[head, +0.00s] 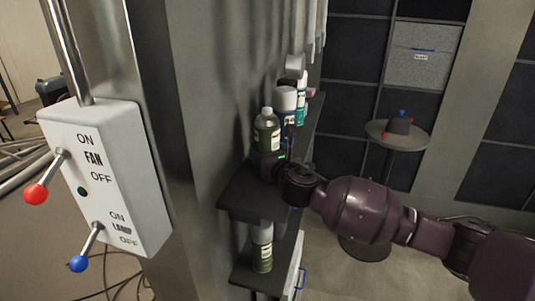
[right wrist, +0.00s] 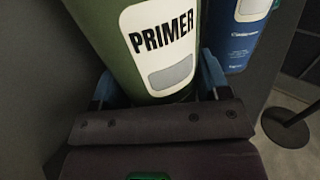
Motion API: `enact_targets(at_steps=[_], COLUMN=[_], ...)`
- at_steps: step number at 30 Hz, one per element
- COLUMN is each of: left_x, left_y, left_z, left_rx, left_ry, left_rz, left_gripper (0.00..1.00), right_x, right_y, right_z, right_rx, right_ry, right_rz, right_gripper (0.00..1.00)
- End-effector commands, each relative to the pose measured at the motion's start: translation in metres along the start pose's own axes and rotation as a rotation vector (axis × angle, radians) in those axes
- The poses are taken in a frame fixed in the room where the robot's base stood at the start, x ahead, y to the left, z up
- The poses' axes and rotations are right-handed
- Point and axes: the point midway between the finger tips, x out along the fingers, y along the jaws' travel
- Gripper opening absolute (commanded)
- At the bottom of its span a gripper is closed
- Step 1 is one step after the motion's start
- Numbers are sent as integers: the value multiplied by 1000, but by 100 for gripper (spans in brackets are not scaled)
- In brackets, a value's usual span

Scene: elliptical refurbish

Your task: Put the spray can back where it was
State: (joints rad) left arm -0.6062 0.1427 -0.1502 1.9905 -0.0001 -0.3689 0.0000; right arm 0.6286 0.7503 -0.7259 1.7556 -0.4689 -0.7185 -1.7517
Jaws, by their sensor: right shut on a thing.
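The spray can (head: 266,132) is green with a pale cap and stands upright over the upper dark shelf (head: 245,192). In the right wrist view the can (right wrist: 110,45) fills the top and its white label reads PRIMER. My right gripper (head: 272,164) is shut on the lower part of this can, with its blue fingers (right wrist: 158,88) on either side. The gripper hides the can's base, so I cannot tell if it touches the shelf. My left gripper is not in view.
A blue-and-white can (head: 286,101) stands close behind, also in the right wrist view (right wrist: 243,38). Another green can (head: 262,248) stands on the lower shelf (head: 262,277). A white switch box (head: 108,172) with levers is at the left. A round table (head: 410,137) stands at the back.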

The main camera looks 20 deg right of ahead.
Motion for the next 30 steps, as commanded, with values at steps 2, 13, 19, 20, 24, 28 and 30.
enact_targets(at_steps=[2, 13, 19, 20, 24, 28, 30], left_x=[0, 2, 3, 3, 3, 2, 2], left_y=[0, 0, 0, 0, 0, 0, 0], left_z=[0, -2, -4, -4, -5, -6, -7], left_rx=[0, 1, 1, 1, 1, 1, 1], left_ry=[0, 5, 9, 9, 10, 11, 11], left_rz=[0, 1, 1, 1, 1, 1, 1], left_gripper=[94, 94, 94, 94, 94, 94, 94], right_x=[0, 0, 0, 0, 0, -10, -20], right_y=[0, 0, 0, 0, 0, 0, 0], right_z=[2, -2, -2, -2, 0, 0, 1], right_rx=[0, 0, 0, 0, 0, 0, 0], right_ry=[-3, 0, 1, 1, 0, 1, 1], right_rz=[0, 0, 0, 0, 0, 0, 1], right_gripper=[20, 87, 95, 95, 95, 95, 95])
